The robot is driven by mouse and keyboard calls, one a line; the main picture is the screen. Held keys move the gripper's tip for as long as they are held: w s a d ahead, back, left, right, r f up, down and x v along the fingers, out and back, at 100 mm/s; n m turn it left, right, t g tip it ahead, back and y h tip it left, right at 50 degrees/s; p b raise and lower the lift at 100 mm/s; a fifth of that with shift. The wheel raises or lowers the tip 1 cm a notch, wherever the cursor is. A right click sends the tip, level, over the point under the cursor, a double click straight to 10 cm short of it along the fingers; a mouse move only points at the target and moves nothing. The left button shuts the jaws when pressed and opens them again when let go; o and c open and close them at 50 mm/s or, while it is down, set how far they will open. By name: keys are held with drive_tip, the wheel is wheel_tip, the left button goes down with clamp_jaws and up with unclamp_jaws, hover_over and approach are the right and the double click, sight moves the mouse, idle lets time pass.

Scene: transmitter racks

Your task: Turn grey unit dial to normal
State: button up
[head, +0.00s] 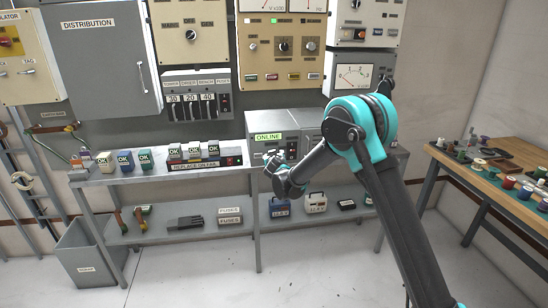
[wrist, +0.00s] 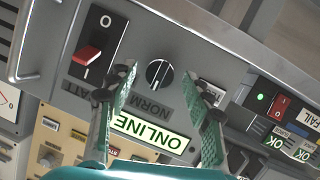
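The grey unit (head: 291,130) stands on the bench, with a lit green ONLINE sign on its front; its face also fills the middle of the wrist view (wrist: 195,55). Its dial (wrist: 158,73) is a round black knob with a pale line. The NORM label (wrist: 152,105) is beside it, upside down, and part of an ATT label (wrist: 80,90) shows farther left. I cannot tell which end of the line is the pointer. My gripper (wrist: 165,80) is open, its fingers either side of the dial in the picture; contact is not clear. In the head view my gripper (head: 278,172) is before the unit.
A red rocker switch (wrist: 89,52) is on the same face, left of the dial. A metal handle (wrist: 25,60) sticks out at the unit's edge. Several small OK boxes (head: 125,160) stand left on the bench. A wooden table (head: 490,160) with spools is at right.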

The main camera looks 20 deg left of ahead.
drive_tip(key=v, duration=1.2)
drive_tip(key=shift+a+r, duration=0.1)
drive_tip(key=w+d+r+m+g+h, duration=0.15)
drive_tip(key=d+h, duration=0.25)
drive_tip(key=d, duration=1.3)
drive_tip(key=s+d+f+m+g+h, duration=0.1)
drive_tip(key=s+d+m, duration=0.15)
drive_tip(key=d, duration=0.85)
drive_tip(key=s+d+m+g+h, duration=0.1)
drive_tip(key=s+d+h, duration=0.15)
drive_tip(key=d, duration=0.85)
drive_tip(key=s+d+f+m+g, duration=0.1)
drive_tip(key=s+d+f+g, duration=0.1)
drive_tip(key=s+d, duration=0.3)
drive_tip(key=s+d+f+g+y, duration=0.1)
drive_tip(key=s+d+f, duration=0.2)
drive_tip(key=s, duration=0.9)
drive_tip(key=s+d+f+m+g, duration=0.1)
drive_tip(key=s+d+f+g, duration=0.1)
drive_tip(key=s+d, duration=0.5)
drive_tip(key=shift+s+d+f+m+g, duration=0.3)
drive_tip(key=shift+s+f, duration=0.35)
drive_tip(key=shift+s, duration=0.35)
